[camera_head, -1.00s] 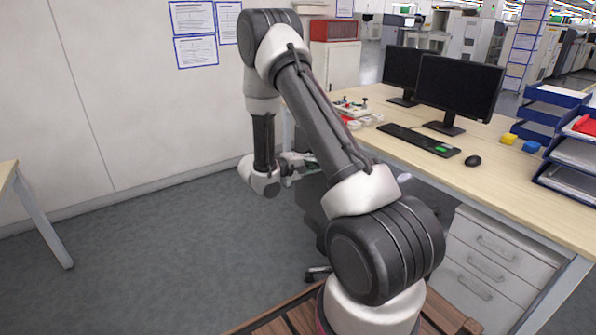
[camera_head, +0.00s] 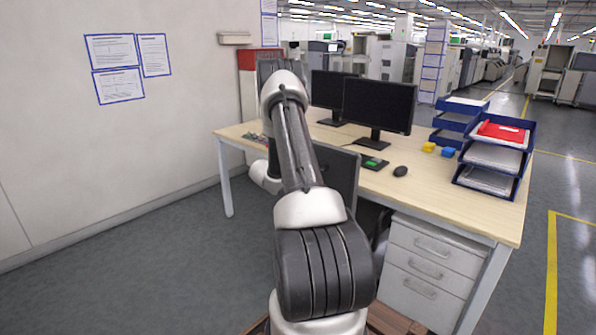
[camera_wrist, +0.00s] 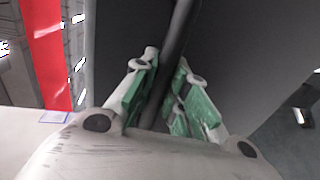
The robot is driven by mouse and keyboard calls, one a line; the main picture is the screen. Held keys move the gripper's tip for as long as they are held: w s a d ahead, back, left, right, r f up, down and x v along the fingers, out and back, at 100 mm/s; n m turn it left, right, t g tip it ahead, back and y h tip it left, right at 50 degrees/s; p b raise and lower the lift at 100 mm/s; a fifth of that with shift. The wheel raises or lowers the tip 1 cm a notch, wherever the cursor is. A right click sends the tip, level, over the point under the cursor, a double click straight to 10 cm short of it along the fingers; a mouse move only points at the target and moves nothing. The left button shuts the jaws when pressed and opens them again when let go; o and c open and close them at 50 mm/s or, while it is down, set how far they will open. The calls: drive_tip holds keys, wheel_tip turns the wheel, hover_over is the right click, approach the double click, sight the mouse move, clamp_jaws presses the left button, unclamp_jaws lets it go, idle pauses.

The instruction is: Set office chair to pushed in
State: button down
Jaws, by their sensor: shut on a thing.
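The office chair's dark backrest (camera_head: 341,178) stands upright at the desk's front edge in the head view, partly behind my arm. Part of its dark lower body (camera_head: 372,218) shows beside the drawers; the rest is hidden. In the wrist view my gripper (camera_wrist: 166,92) has its green-padded fingers closed on either side of a dark upright edge of the chair (camera_wrist: 180,32). My gripper is hidden behind my arm in the head view. The desk (camera_head: 437,202) has a pale wooden top.
A white drawer unit (camera_head: 428,268) stands under the desk, right of the chair. Two monitors (camera_head: 378,106), a mouse (camera_head: 400,171) and blue trays (camera_head: 521,160) are on the desktop. Grey floor (camera_head: 150,270) is clear at left, up to the wall.

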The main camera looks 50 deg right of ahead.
drive_tip(key=shift+d, duration=0.45)
drive_tip(key=c, duration=1.4)
unclamp_jaws()
drive_tip(key=shift+d, duration=0.15)
drive_tip(key=a, duration=0.4)
drive_tip(key=a+r, duration=0.1)
drive_tip(key=a, duration=0.3)
drive_tip(key=a+r, duration=0.1)
drive_tip(key=a, duration=0.3)
drive_tip(key=shift+s+r, duration=0.15)
